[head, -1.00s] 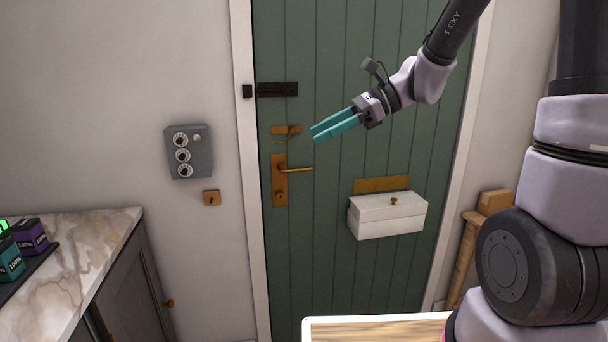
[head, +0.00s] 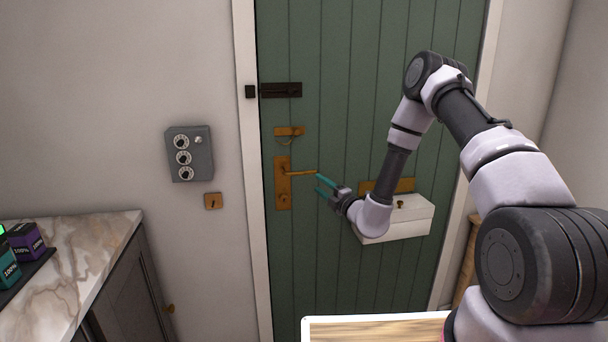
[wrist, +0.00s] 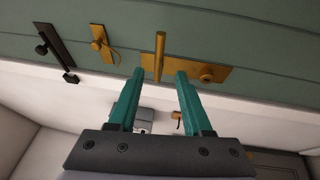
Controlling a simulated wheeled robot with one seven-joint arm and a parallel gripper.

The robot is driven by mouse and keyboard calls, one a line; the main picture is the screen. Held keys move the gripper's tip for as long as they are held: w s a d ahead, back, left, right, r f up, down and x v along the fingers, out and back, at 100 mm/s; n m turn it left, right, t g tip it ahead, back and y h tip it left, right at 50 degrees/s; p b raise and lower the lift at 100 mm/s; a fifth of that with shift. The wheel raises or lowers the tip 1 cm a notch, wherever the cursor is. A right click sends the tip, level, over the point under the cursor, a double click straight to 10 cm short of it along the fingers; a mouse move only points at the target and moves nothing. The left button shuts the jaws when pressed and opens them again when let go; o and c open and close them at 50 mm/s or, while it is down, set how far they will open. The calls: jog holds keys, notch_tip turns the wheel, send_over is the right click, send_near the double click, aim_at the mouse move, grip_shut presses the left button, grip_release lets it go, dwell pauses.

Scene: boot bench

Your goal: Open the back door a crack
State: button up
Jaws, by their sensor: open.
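The green back door (head: 340,120) stands shut in its white frame. Its brass lever handle (head: 301,173) sits level on a tall brass plate (head: 283,190) near the left edge. My gripper (head: 319,183) is open and empty at the lever's free end. In the wrist view, the lever (wrist: 160,52) points between the two teal fingers of my gripper (wrist: 160,75), with a finger on either side. I cannot tell whether the fingers touch it. A black bolt (head: 281,90) and a brass chain fitting (head: 289,131) are above the handle.
A white letter box (head: 410,222) projects from the door just right of and below my gripper. A marble-topped counter (head: 85,255) stands at lower left.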

aim_at(304, 173)
jog(key=x, duration=1)
jog(key=shift+r, duration=0.1)
grip_shut()
dwell(1.1)
